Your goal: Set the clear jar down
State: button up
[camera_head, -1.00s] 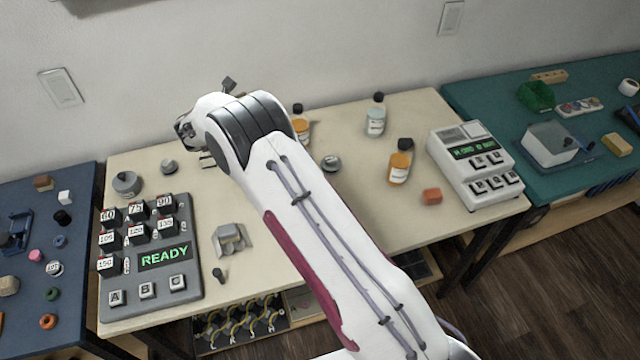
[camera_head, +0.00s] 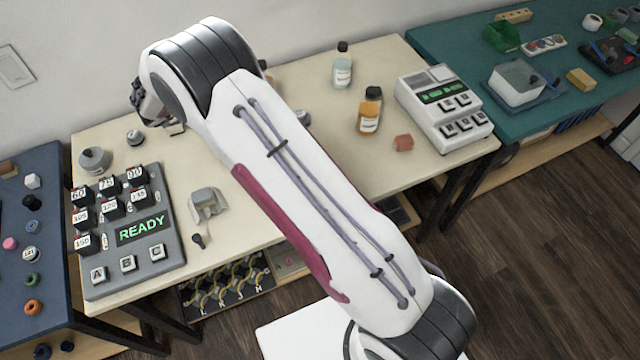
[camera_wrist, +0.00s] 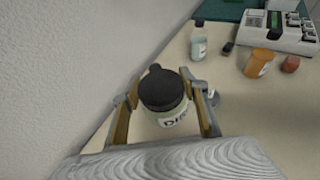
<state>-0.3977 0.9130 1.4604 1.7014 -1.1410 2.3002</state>
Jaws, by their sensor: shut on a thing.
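My gripper (camera_wrist: 166,92) is shut on the clear jar (camera_wrist: 165,112), which has a black lid and a white label with dark letters, partly cut off. The jar sits upright between the two fingers in the wrist view. In the head view my gripper (camera_head: 172,125) is above the back left of the cream table (camera_head: 235,165), partly behind my arm, and the jar cannot be made out there. Whether the jar's base touches the table cannot be told.
A grey dial (camera_head: 95,160) and a small knob (camera_head: 134,137) stand left of my gripper, behind the READY keypad (camera_head: 125,235). Another clear bottle (camera_head: 342,70), an orange bottle (camera_head: 369,112), a reddish block (camera_head: 403,143) and a white keyed device (camera_head: 445,105) stand right. The wall is close behind.

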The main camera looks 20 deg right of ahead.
jog(key=s+d+r+m+g+h, duration=0.1)
jog(key=s+d+m+g, duration=0.35)
jog(key=s, duration=0.95)
jog(key=s+d+m+g+h, duration=0.25)
jog(key=s+d+g, duration=0.2)
jog(key=s, duration=0.85)
jog(key=shift+s+f+t+y, duration=0.1)
jog(key=shift+f+t+y, duration=0.2)
jog(key=shift+f, duration=0.7)
jog(key=shift+s+f+t+y, duration=0.1)
jog(key=shift+f+t+y, duration=0.15)
jog(key=shift+f, duration=0.7)
jog(key=shift+f, duration=0.15)
jog(key=shift+f, duration=2.95)
jog(key=shift+f, duration=0.1)
jog(key=shift+f, duration=1.8)
jog(key=o, duration=1.1)
jog(key=shift+f, duration=0.1)
